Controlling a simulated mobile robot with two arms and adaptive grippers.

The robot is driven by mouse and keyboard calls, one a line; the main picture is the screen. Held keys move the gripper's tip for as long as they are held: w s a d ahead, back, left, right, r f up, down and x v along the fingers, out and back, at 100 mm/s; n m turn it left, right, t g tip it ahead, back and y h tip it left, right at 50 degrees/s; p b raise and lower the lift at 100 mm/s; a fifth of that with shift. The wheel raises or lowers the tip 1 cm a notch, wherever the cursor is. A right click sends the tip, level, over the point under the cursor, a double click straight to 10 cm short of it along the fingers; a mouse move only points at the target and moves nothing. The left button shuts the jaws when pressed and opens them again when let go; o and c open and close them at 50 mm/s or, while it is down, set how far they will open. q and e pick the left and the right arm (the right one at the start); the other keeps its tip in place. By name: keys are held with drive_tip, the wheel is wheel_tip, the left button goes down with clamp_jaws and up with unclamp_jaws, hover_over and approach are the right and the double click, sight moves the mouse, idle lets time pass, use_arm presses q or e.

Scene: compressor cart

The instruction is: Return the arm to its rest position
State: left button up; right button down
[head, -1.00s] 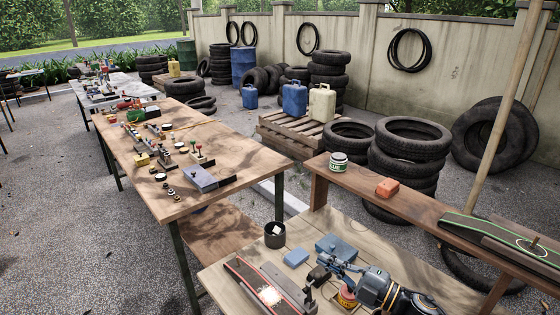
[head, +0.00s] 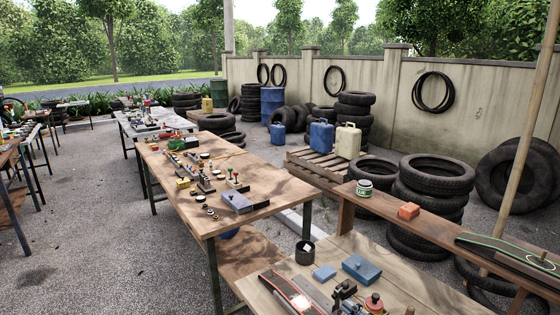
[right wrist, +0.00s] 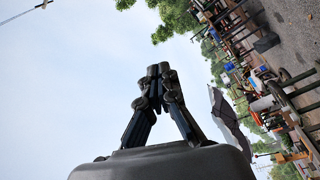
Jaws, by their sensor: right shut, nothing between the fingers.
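My right gripper (right wrist: 157,75) shows in the right wrist view with its dark fingers closed together at the tips. Nothing is between them, and sky is behind them. In the head view at most a small dark tip of it shows at the bottom edge, by the near wooden bench (head: 410,281). My left gripper is in neither view.
On the near bench stand a black cup (head: 305,252), a small blue block (head: 324,272), a blue-grey box (head: 361,269) and a red-topped piece (head: 374,303). A raised plank (head: 440,228) holds a tin (head: 364,187) and an orange block (head: 408,211). A longer table (head: 270,185) is at left.

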drive_tip(key=s+d+f+m+g+h, duration=0.2)
drive_tip(key=s+d+f+m+h, duration=0.1)
drive_tip(key=s+f+m+h, duration=0.4)
drive_tip(key=s+d+f+m+g+h, duration=0.1)
drive_tip(key=s+d+f+m+h, duration=0.25)
drive_tip(key=s+m+h, duration=0.4)
drive_tip(key=s+a+f+m+g+y, duration=0.15)
drive_tip(key=s+g, duration=0.25)
drive_tip(key=s, duration=0.4)
drive_tip(key=s+a+f+m+g+y, duration=0.1)
drive_tip(key=s+f+m+g, duration=0.2)
drive_tip(key=s, duration=0.5)
wheel_tip(320, 180, down, 24)
drive_tip(key=s+g, duration=0.1)
drive_tip(key=g, duration=0.1)
drive_tip(key=s+d+f+g, duration=0.1)
drive_tip(key=s+d+f, duration=0.2)
drive_tip(key=s+f, duration=1.4)
drive_tip(key=shift+s+f+h, duration=0.2)
drive_tip(key=shift+f+h, duration=0.1)
drive_tip(key=shift+f, duration=0.1)
drive_tip(key=shift+d, duration=0.1)
